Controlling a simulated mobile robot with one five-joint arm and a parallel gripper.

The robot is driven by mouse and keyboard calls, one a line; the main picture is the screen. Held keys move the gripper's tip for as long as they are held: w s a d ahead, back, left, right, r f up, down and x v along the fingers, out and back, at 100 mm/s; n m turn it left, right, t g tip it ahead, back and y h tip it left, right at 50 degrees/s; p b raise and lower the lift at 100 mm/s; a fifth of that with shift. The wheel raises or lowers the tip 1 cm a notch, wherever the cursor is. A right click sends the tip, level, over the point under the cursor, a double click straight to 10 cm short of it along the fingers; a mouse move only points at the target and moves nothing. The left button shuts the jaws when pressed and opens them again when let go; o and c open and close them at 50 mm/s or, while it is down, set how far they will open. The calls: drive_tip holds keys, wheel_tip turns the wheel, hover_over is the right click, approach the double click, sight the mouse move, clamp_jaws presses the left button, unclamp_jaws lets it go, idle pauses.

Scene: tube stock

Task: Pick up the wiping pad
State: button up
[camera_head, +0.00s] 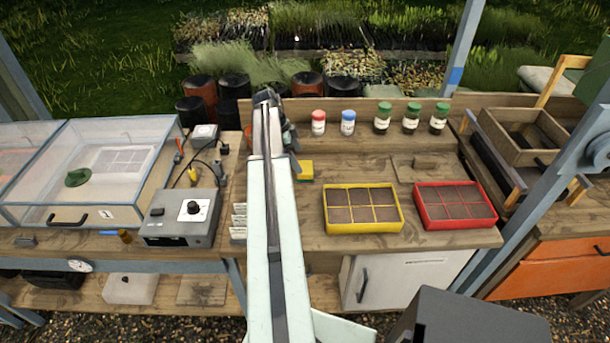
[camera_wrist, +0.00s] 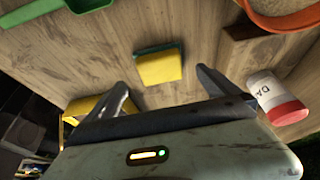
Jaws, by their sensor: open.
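The wiping pad is a small block with a yellow face and a green edge. In the head view the pad (camera_head: 306,169) lies on the wooden bench just right of my arm, which may hide part of it. In the wrist view the pad (camera_wrist: 160,68) shows ahead of my gripper (camera_wrist: 163,82), roughly centred between the two dark fingers. The fingers are spread open with nothing between them, and the pad appears apart from them. In the head view the gripper is mostly hidden by my arm.
A red-capped jar (camera_wrist: 277,98) shows close to the right finger in the wrist view. A yellow divided tray (camera_head: 362,209) and a red one (camera_head: 454,206) stand right of the pad. Capped jars (camera_head: 348,123) line the bench back. A control box (camera_head: 184,217) stands left.

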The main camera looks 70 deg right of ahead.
sight(305, 167)
drive_tip(key=shift+b+x, duration=0.3)
drive_tip(key=shift+x, duration=0.55)
drive_tip(key=shift+d+r, duration=0.1)
drive_tip(key=b+x, duration=0.4)
drive_tip(key=x, duration=0.1)
drive_tip(key=shift+s+b, duration=0.25)
drive_tip(key=shift+b, duration=0.15)
drive_tip(key=c, duration=1.3)
